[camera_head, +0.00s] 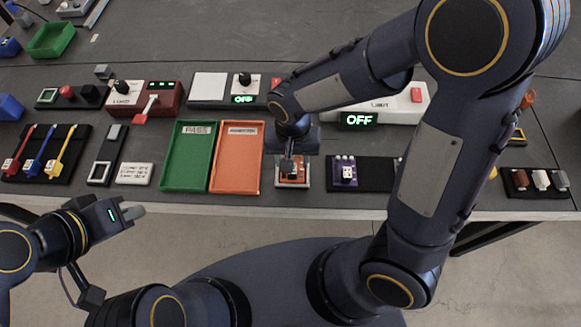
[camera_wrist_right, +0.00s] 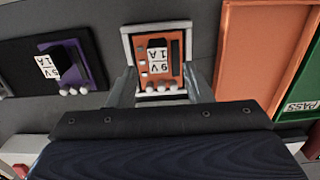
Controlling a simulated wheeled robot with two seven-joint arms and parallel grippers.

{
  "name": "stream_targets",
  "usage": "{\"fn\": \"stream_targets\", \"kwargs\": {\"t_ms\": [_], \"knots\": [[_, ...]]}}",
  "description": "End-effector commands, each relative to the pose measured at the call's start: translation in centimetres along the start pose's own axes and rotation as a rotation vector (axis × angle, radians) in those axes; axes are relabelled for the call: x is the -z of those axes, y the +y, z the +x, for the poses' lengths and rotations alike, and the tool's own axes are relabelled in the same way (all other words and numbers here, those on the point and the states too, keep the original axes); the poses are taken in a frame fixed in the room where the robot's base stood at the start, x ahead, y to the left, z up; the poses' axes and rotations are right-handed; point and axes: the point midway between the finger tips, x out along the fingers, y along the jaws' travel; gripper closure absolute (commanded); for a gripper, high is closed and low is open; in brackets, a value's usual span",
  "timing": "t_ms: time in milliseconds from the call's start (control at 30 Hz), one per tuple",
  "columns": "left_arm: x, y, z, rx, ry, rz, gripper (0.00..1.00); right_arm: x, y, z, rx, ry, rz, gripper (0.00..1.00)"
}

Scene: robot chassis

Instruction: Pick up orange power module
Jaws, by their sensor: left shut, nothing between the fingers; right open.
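The orange power module (camera_head: 291,174) sits in a white-framed square holder near the table's front edge, right of the orange tray. In the right wrist view the module (camera_wrist_right: 148,77) shows a white "9V 1A" label and white knobs. My right gripper (camera_head: 290,161) is above the module and partly hides it in the head view. Its fingers are open, one on each side of the module's near end in the wrist view; contact cannot be told. My left gripper (camera_head: 137,211) is shut and empty, in front of the table edge at the left.
A purple module (camera_head: 345,171) sits on a black base to the right. The orange tray (camera_head: 236,184) and green PASS tray (camera_head: 187,185) stand to the left. A white box with an OFF display (camera_head: 359,120) is behind. My right arm covers part of the table's right side.

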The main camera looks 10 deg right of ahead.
Motion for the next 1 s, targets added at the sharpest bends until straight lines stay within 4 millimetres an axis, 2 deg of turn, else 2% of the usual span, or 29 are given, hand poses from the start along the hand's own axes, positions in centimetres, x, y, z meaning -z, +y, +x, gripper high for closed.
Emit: {"fn": "stream_targets", "kwargs": {"t_ms": [67, 167, 433, 800, 1000], "knots": [[0.0, 0.0, 0.1, 0.0, 0.0, 0.0, 1.0, -0.1, 0.1, 1.4, -0.005, -0.003, 0.0, 0.55], [-0.1, -0.1, 0.1, 0.0, 0.0, 0.0, 1.0, -0.1, 0.1, 2.3, -0.003, -0.002, 0.001, 0.55], [-0.1, -0.1, 0.1, 0.0, 0.0, 0.0, 1.0, 0.0, 0.1, 2.6, 0.0, 0.0, 0.001, 0.55], [-0.1, -0.1, 0.1, 0.0, 0.0, 0.0, 1.0, 0.0, 0.0, 2.6, 0.001, 0.0, 0.0, 1.0], [-0.1, -0.1, 0.1, 0.0, 0.0, 0.0, 1.0, 0.0, 0.0, 2.6, 0.001, 0.0, 0.0, 1.0]]}}
